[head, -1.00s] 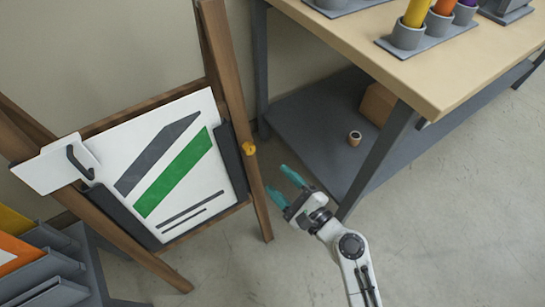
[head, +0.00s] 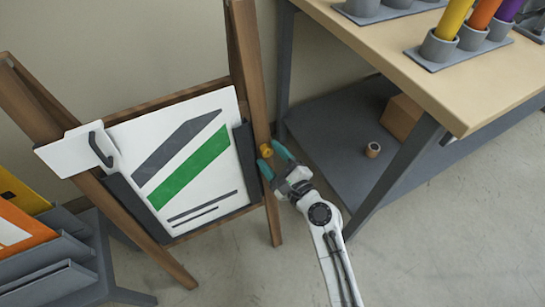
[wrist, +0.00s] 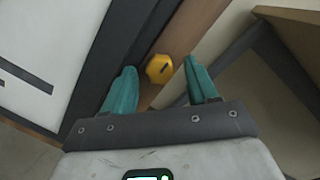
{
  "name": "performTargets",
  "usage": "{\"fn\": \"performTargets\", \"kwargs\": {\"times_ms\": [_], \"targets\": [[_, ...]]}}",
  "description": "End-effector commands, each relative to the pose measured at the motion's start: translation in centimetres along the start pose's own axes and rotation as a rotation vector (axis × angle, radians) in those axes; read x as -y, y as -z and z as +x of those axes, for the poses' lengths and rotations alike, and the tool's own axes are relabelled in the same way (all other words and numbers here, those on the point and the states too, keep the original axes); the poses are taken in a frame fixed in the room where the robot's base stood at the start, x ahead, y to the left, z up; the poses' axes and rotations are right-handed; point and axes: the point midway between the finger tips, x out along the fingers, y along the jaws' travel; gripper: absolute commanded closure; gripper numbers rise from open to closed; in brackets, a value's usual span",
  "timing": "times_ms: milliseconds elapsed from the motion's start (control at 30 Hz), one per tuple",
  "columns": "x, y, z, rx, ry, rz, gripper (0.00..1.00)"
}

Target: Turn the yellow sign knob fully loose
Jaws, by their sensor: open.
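The yellow knob (head: 266,151) sits on the right wooden leg of the sign stand, beside the sign's dark side clamp. In the wrist view the two fingers (wrist: 160,78) stand on either side of the knob, with gaps between. The white sign (head: 185,160) with a green stripe and dark bars rests on the wooden stand (head: 258,95).
A workbench (head: 395,50) with cups of coloured rolls stands at the right; its grey lower shelf (head: 330,150) holds a cardboard box (head: 402,115) and a small roll (head: 373,150). A rack (head: 75,275) with coloured sheets is at the lower left. The right foreground floor is clear.

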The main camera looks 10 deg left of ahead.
Motion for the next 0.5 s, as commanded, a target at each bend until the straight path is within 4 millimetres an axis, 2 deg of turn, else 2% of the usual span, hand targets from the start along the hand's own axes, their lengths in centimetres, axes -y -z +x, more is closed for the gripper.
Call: {"fn": "performTargets", "kwargs": {"times_ms": [133,500], "targets": [[0.0,0.0,-0.02,0.0,0.0,0.0,0.43],[0.0,0.01,-0.04,0.0,0.0,0.0,0.78]]}}
